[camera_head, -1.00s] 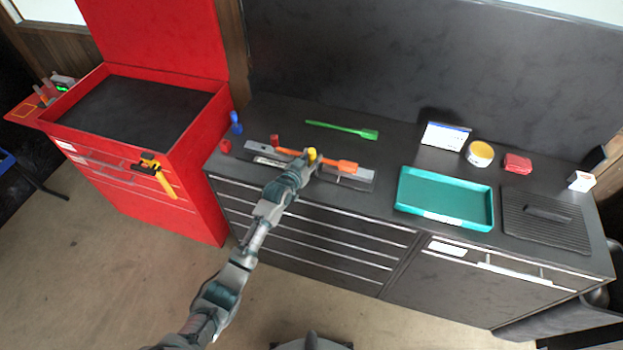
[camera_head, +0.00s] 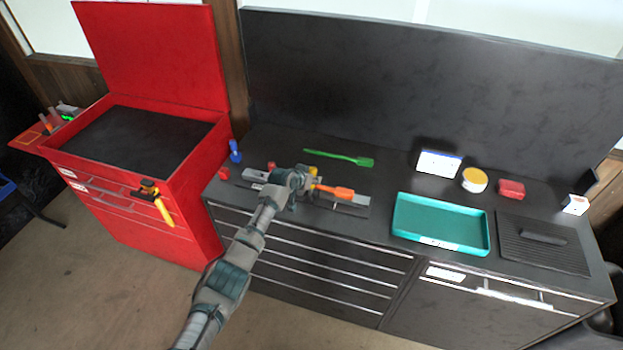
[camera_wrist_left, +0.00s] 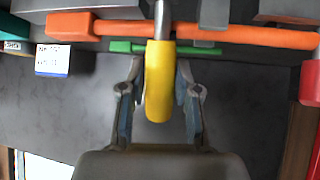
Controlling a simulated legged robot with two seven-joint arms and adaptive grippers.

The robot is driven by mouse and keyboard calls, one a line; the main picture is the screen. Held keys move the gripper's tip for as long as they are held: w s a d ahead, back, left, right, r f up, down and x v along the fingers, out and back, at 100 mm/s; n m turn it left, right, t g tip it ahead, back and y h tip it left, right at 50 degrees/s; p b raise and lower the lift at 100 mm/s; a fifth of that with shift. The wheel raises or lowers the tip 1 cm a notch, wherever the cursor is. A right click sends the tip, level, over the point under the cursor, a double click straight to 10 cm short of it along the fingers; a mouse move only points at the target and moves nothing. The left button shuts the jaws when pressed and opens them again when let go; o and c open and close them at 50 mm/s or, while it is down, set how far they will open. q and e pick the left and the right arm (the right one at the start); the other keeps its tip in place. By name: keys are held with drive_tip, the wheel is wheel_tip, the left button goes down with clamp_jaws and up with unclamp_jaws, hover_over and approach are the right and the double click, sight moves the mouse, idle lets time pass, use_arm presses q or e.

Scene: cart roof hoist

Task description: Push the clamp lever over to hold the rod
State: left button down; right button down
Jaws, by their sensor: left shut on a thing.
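The yellow-gripped clamp lever (camera_wrist_left: 159,82) stands upright in the left wrist view, between the two fingers of my left gripper (camera_wrist_left: 160,105). That gripper is shut on the yellow grip. In the head view my left gripper (camera_head: 300,180) is over the clamp, and only a bit of yellow shows beside it. The orange rod (camera_head: 335,191) lies along the grey clamp base (camera_head: 351,207), its left part hidden by my gripper. In the wrist view the rod (camera_wrist_left: 250,35) runs across behind the lever's metal stem. Whether the clamp presses on the rod is hidden. My right gripper is out of view.
A green spatula-shaped tool (camera_head: 338,157) lies behind the clamp. A teal tray (camera_head: 398,222) stands to the right. A red tool chest (camera_head: 190,190) adjoins the bench.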

use_arm(q)
drive_tip(key=c, duration=1.1)
unclamp_jaws()
drive_tip(key=shift+c, duration=0.2)
drive_tip(key=o, duration=0.3)
drive_tip(key=shift+w+f, duration=0.1)
drive_tip(key=shift+w, duration=0.05)
drive_tip(key=shift+o, duration=0.2)
drive_tip(key=shift+w+d+f, duration=0.15)
drive_tip(key=shift+w, duration=0.05)
drive_tip(key=shift+s, duration=0.15)
drive_tip(key=shift+s+a+r, duration=0.25)
drive_tip(key=shift+s+r, duration=0.15)
drive_tip(key=shift+r, duration=0.15)
drive_tip(key=v, duration=1)
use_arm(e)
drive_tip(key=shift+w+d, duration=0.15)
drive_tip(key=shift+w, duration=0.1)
use_arm(q)
drive_tip(key=shift+s+a+f, duration=0.1)
